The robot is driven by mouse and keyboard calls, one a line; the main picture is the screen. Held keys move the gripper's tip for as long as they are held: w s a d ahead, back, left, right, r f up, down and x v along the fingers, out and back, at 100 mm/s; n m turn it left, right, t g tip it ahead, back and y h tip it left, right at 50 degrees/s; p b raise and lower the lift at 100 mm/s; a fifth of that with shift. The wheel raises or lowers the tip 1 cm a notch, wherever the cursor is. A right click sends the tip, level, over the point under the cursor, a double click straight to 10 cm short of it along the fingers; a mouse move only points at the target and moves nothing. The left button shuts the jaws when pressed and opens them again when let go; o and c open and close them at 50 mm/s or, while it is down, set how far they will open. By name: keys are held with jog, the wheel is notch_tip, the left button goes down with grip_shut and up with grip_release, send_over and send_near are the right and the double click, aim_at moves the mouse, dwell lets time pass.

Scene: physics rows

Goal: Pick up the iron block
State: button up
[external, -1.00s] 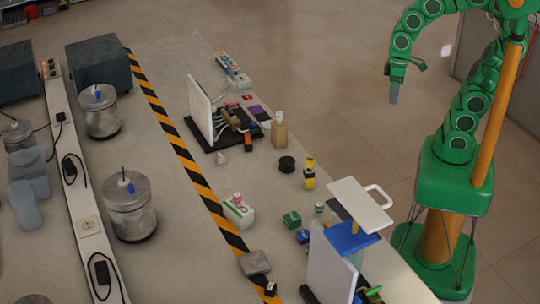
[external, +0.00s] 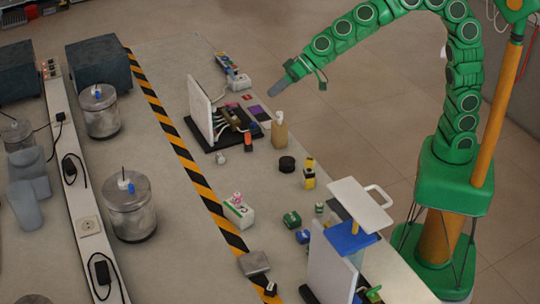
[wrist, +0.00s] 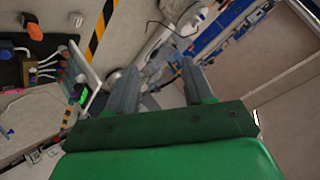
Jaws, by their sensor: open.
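A flat grey metal-looking block (external: 254,263), which looks like the iron block, lies on the table at the lower edge of the external view, beside the yellow-black stripe. I cannot make it out in the wrist view. My gripper (external: 279,89) is high at the table's far right edge, well apart from that block and pointing left and down. In the wrist view its two grey fingers (wrist: 160,75) stand apart with nothing held between them.
A white upright panel with wired electronics (external: 203,112) stands below and left of my gripper. A tan bottle (external: 279,132), a black round piece (external: 287,164) and a yellow-black bottle (external: 309,175) stand nearer. A white panel (external: 331,270) rises right of the grey block.

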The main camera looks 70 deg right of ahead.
jog(key=w+a+f+m+t+h, duration=0.1)
jog(key=w+m+t, duration=0.1)
jog(key=w, duration=0.4)
jog(key=w+a+f+m+t+h, duration=0.1)
jog(key=w+a+f, duration=0.1)
jog(key=w, duration=0.3)
jog(key=m+h, duration=0.6)
jog(key=h, duration=0.4)
send_over(248, 138)
jog(key=w+a, duration=0.3)
jog(key=a, duration=0.7)
notch_tip(248, 138, down, 17)
jog(key=s+d+f+g+h, duration=0.1)
jog(key=s+f+h, duration=0.1)
jog(key=s+d+f+m+g+h, duration=0.1)
jog(key=s+d+f+h, duration=0.1)
jog(key=f, duration=0.1)
jog(key=s+d+f+m+g+h, duration=0.1)
jog(key=s+d+f, duration=0.1)
jog(key=f, duration=0.1)
jog(key=shift+s+d+f+g+h, duration=0.15)
jog(key=shift+s+g+h, duration=0.1)
jog(key=shift+g+h, duration=0.15)
jog(key=shift+x, duration=3.9)
jog(key=shift+f, duration=0.1)
grip_shut()
